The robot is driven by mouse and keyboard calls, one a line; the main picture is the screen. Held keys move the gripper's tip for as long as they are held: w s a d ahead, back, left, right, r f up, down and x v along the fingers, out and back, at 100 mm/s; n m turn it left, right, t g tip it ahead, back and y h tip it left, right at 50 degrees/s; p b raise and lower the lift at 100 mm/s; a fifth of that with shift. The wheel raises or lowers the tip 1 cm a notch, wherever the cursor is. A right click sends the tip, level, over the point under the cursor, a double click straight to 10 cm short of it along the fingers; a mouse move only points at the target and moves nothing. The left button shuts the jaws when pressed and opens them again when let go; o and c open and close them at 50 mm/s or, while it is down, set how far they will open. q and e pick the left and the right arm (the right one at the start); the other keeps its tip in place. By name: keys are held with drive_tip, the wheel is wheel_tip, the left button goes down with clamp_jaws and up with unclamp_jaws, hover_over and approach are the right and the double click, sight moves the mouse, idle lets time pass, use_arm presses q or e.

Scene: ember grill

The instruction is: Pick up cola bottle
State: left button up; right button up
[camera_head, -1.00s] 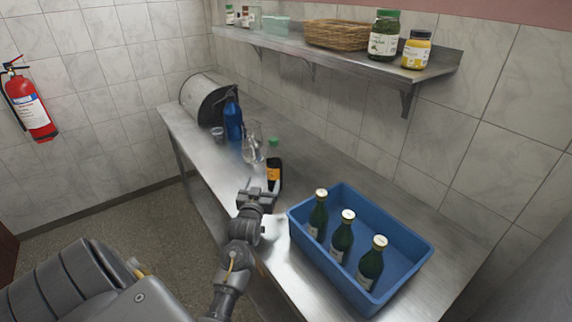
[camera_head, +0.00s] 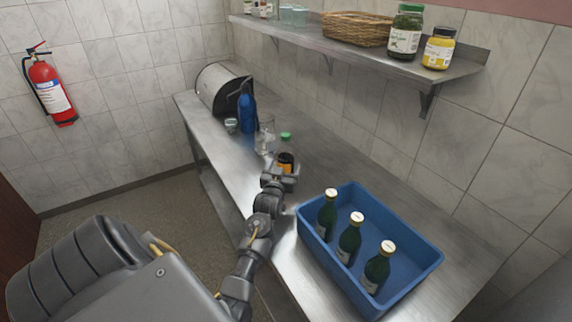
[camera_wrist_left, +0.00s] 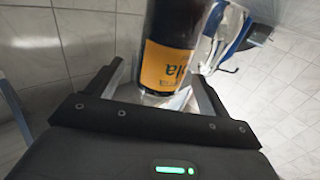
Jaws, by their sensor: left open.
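The cola bottle (camera_head: 285,161) is dark with an orange label and stands on the steel counter in the head view; its lower part is hidden by my gripper. In the left wrist view the cola bottle (camera_wrist_left: 170,58) stands just beyond the jaws, with its label lettering readable in part. My left gripper (camera_head: 279,170) is at the bottle. The wrist view shows its fingers (camera_wrist_left: 160,85) apart, with the bottle's lower part between or just past their tips. I cannot tell whether they touch it. My right gripper is not in view.
A blue crate (camera_head: 316,245) with green bottles stands to the right on the counter (camera_head: 350,150). Behind the cola are a clear pitcher (camera_head: 265,137), a blue bottle (camera_head: 247,110) and a metal cylinder (camera_head: 218,86). A shelf (camera_head: 330,45) with jars and a basket hangs above.

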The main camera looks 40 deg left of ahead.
use_arm(q)
drive_tip(key=shift+a+r, duration=0.1)
drive_tip(key=shift+r, duration=0.1)
drive_tip(key=p+x, duration=0.2)
drive_tip(key=x, duration=0.3)
drive_tip(key=shift+f, duration=0.15)
drive_tip(key=c, duration=1.3)
drive_tip(key=shift+c, duration=0.2)
